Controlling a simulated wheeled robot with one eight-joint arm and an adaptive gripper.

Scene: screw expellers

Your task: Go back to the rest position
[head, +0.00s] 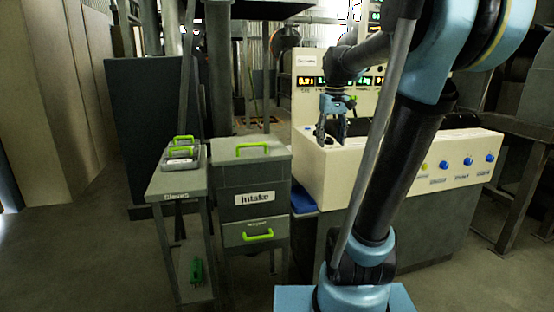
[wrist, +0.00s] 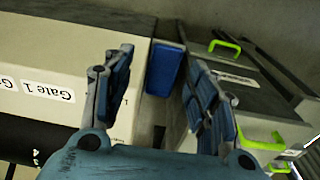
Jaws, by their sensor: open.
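My gripper (head: 331,136) is open and empty in the head view, fingers pointing down, at the left end of the cream control console (head: 330,180). In the wrist view its two blue fingers stand wide apart with nothing between them (wrist: 158,85). The console's "Gate 1" label (wrist: 48,91) lies left of the fingers, and the grey intake cabinet (wrist: 250,95) with green handles lies to the right. My blue and black arm crosses the right half of the head view and hides part of the console.
The intake cabinet (head: 250,178) stands left of the console, with a blue object (head: 303,198) between them. A narrow sieves table (head: 178,185) holds a tray with green handles (head: 181,150). Blue and yellow knobs (head: 468,160) line the console front. Floor at far left (head: 80,250) is clear.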

